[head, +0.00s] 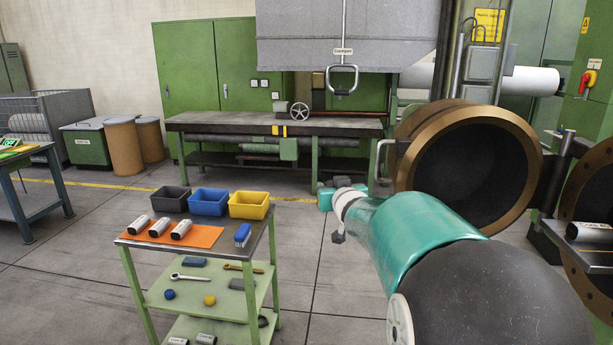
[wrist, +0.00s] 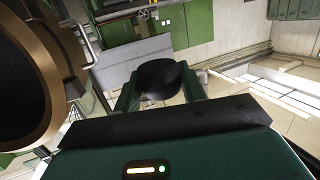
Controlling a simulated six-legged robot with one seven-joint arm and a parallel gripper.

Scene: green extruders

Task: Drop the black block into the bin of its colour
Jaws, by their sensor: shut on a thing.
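In the wrist view, a dark, rounded black block (wrist: 158,76) sits between the two green fingers of my gripper (wrist: 160,88), which is shut on it. In the head view my gripper (head: 333,192) shows small beyond my teal arm, to the right of the trolley and apart from it. The block is hard to make out there. The dark grey-black bin (head: 171,206) stands at the left of a row on the back of the trolley top. The blue bin (head: 208,208) is in the middle and the yellow bin (head: 248,212) at the right.
The green trolley (head: 190,252) also carries an orange mat (head: 205,238) with several labelled cylinders and a blue-topped item (head: 242,235). Tools and balls lie on its lower shelf. A workbench (head: 270,124) stands behind. A large bronze-rimmed drum (head: 470,155) is at the right.

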